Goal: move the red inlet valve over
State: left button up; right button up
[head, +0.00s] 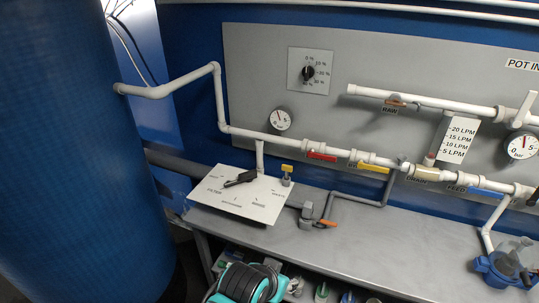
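The red valve handle (321,156) sits on the long white pipe (262,136) in front of the grey panel, left of the yellow handle. It lies roughly in line with the pipe. A yellow handle (373,167) is further right on the same pipe, also roughly along it. A short orange-red handle (397,103) is on the upper pipe above the label RAW. Neither of my grippers is in view, and nothing touches the red handle.
A large blue tank (80,150) fills the left. A white filter plate (240,194) with a black lever (241,178) lies on the grey bench (400,242). A blue-and-grey fitting (503,268) stands at right. A teal-and-black device (248,281) is below the bench. The bench middle is mostly clear.

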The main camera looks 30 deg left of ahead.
aim_at(311, 154)
jog(key=u, duration=0.55)
jog(key=i+j+z, duration=0.15)
jog(key=i, duration=0.25)
jog(key=i+j+z, duration=0.2)
jog(key=i+j, duration=0.2)
